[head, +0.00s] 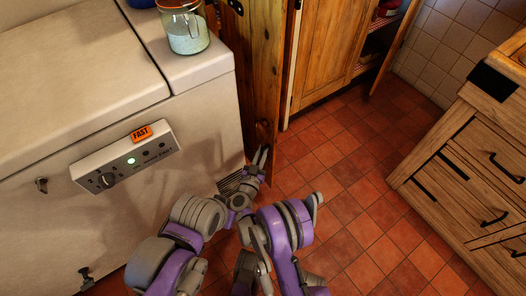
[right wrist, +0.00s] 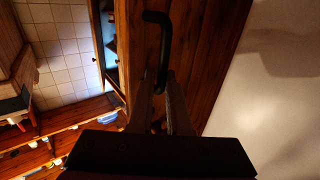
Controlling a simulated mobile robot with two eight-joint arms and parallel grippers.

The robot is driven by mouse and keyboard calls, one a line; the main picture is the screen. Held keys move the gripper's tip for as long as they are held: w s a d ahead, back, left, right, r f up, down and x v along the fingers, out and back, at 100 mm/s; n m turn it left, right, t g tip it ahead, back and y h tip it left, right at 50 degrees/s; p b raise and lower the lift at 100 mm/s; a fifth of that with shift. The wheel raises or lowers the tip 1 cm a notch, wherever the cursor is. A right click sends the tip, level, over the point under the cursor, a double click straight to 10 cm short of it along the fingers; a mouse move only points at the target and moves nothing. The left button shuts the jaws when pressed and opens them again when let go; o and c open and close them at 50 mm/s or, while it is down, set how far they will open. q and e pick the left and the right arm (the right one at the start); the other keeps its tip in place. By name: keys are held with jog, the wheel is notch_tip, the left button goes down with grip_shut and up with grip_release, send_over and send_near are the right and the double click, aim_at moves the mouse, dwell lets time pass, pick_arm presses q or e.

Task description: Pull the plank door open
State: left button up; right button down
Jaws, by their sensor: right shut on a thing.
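The brown plank door (head: 262,62) stands upright beside the white appliance in the head view. Its planks (right wrist: 205,50) fill the middle of the right wrist view. A black bar handle (right wrist: 163,45) stands out from the planks there. My right gripper (head: 261,155) is at the lower part of the door in the head view. In the right wrist view its fingers (right wrist: 164,100) are shut on the lower part of the handle. The exact contact is dark and partly hidden by the fingers. My left gripper cannot be made out.
A white chest appliance (head: 70,60) with a control panel (head: 125,158) stands close on the left, a glass jar (head: 185,32) on top. Another wooden cabinet (head: 328,45) stands behind. A drawer unit (head: 470,170) is at the right. Red tiled floor (head: 345,165) is clear between.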

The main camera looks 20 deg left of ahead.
jog(key=shift+a+r, duration=0.3)
jog(key=shift+a, duration=0.25)
jog(key=c, duration=1.3)
grip_release()
jog(key=o, duration=0.4)
jog(key=shift+a, duration=0.1)
jog(key=shift+d, duration=0.3)
jog(key=shift+s+d+f+b, duration=0.15)
jog(key=shift+s+b, duration=0.75)
jog(key=shift+s, duration=1.8)
jog(key=shift+s+d+f+b, duration=0.1)
jog(key=shift+s+b, duration=0.75)
jog(key=shift+s, duration=1.8)
